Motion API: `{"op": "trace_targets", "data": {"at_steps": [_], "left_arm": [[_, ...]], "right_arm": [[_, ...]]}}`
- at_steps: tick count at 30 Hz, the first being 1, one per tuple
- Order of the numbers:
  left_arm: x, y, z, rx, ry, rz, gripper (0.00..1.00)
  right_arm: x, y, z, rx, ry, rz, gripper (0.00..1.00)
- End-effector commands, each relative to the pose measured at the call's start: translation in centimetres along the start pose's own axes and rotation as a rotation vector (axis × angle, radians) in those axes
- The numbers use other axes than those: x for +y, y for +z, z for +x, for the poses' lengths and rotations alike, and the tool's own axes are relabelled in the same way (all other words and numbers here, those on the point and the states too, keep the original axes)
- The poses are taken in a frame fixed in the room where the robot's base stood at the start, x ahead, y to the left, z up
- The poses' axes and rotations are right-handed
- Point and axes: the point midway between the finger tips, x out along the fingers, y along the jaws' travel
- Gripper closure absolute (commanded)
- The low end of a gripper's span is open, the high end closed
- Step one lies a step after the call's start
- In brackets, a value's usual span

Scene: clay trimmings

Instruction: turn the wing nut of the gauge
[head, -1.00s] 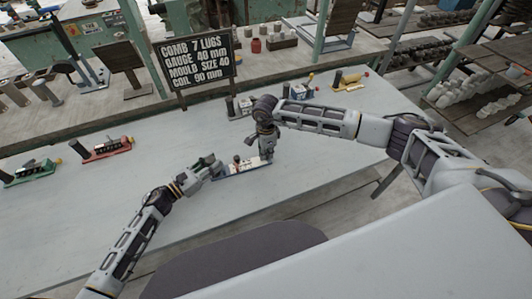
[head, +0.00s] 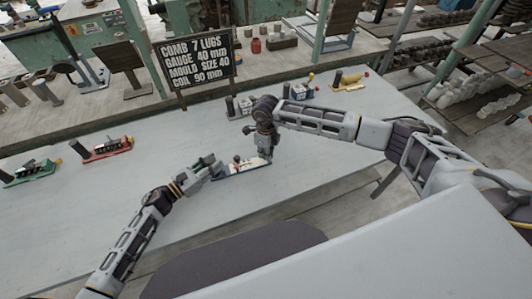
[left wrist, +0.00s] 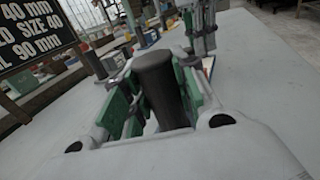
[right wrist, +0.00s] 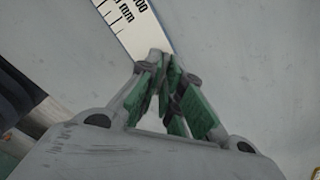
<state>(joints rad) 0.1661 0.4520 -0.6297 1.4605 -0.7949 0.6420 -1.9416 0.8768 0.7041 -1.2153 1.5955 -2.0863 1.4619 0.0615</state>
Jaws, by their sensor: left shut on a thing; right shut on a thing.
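The gauge (head: 240,168) lies on the grey table between my two grippers. It is long and narrow, with a pale scale (right wrist: 128,22) printed with black marks in the right wrist view. My left gripper (head: 215,167) is shut around the gauge's dark round handle (left wrist: 160,82) at its left end. My right gripper (head: 264,155) points down at the right end of the gauge. In the right wrist view its fingers (right wrist: 165,68) are closed together over the scale's end. They are shut on the wing nut, which they hide.
A red-based gauge (head: 107,150) and a green-based one (head: 30,172) stand at the left. More gauges, one of them yellow (head: 350,80), stand behind my right arm. A black sign (head: 197,65) stands at the back. The table front is clear.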

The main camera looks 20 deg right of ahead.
Motion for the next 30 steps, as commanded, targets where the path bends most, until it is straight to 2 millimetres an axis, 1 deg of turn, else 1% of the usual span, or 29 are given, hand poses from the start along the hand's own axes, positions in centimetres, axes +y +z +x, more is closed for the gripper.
{"op": "trace_targets", "data": {"at_steps": [9,18,24,30], "left_arm": [[-0.02,-0.06,-0.03,0.001,0.000,-0.001,1.00],[-0.03,-0.06,-0.03,0.001,0.000,-0.001,1.00],[-0.03,-0.07,-0.04,0.001,0.000,-0.001,1.00],[-0.02,-0.07,-0.04,0.001,0.000,-0.001,1.00]], "right_arm": [[-0.07,-0.02,0.00,0.000,-0.001,0.248,1.00],[-0.10,-0.03,-0.01,0.000,-0.002,0.432,1.00],[-0.10,-0.04,-0.02,0.000,-0.002,0.497,1.00],[-0.11,-0.05,-0.01,0.001,-0.002,0.519,1.00]]}}
